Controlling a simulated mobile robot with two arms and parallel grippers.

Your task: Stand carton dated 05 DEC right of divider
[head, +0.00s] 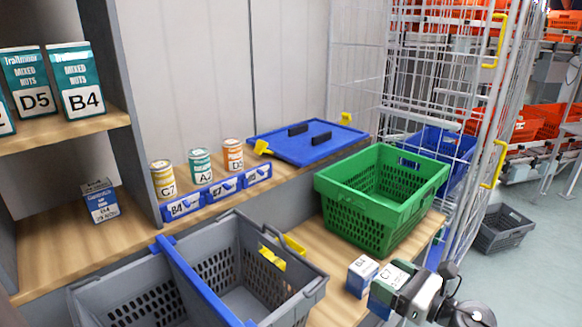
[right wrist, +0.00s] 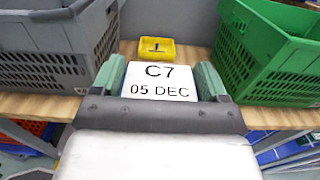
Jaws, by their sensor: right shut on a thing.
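The white carton (head: 391,277) is at the lower right of the head view. In the right wrist view the carton (right wrist: 159,79) shows a face printed C7 and 05 DEC. My right gripper (head: 407,285) is shut on it, with a green finger pad on each side in the right wrist view (right wrist: 160,80). A blue divider (head: 196,278) runs across the grey crate (head: 318,283), with a compartment on each side. The right compartment looks empty where I can see into it. The held carton is to the right of this crate. My left gripper is not in view.
A green crate (head: 375,205) stands behind. A yellow tray (right wrist: 157,50) lies between the crates. Cans (head: 200,165), blue bins (head: 220,190) and a blue lid (head: 305,141) line the back.

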